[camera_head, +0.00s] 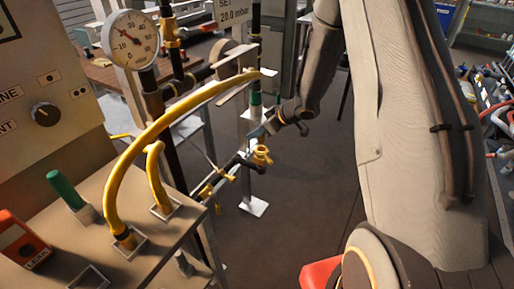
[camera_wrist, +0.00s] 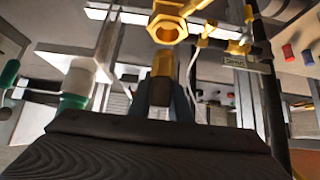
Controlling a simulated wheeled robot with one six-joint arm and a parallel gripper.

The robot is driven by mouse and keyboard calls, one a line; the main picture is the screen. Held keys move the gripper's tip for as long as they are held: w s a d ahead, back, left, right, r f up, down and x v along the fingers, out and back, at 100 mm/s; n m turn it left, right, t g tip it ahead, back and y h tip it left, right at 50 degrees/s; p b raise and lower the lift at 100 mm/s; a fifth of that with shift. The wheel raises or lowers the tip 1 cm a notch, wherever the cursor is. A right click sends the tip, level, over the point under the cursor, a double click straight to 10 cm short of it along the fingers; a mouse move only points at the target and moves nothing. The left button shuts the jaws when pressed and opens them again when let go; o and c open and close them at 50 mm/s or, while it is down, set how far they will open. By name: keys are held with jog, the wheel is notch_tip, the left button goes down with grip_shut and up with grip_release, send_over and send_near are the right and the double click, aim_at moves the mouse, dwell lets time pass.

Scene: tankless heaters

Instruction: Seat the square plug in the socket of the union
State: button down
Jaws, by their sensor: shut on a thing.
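The union (camera_wrist: 168,24) is a brass hexagonal fitting with a round opening, at the top middle of the wrist view. In the head view the brass union (camera_head: 261,156) sits at the end of a dark pipe, near the picture's middle. My gripper (camera_wrist: 163,98) is shut on the square plug (camera_wrist: 162,66), a brass piece standing up between the dark fingers, just below the union in the picture. In the head view my gripper (camera_head: 262,132) is close above the union, and the plug cannot be made out.
A yellow hose (camera_head: 165,125) arches from the bench box (camera_head: 110,200) towards the pipework. A pressure gauge (camera_head: 130,40) and vertical pipes stand left of the union. A green-topped post (camera_head: 66,190) rises from the box. Dark floor (camera_head: 315,200) is clear right of the union.

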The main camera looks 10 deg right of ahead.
jog(key=shift+f, duration=2.8)
jog(key=shift+f, duration=0.1)
jog(key=c, duration=1.6)
grip_release()
jog(key=shift+c, duration=0.2)
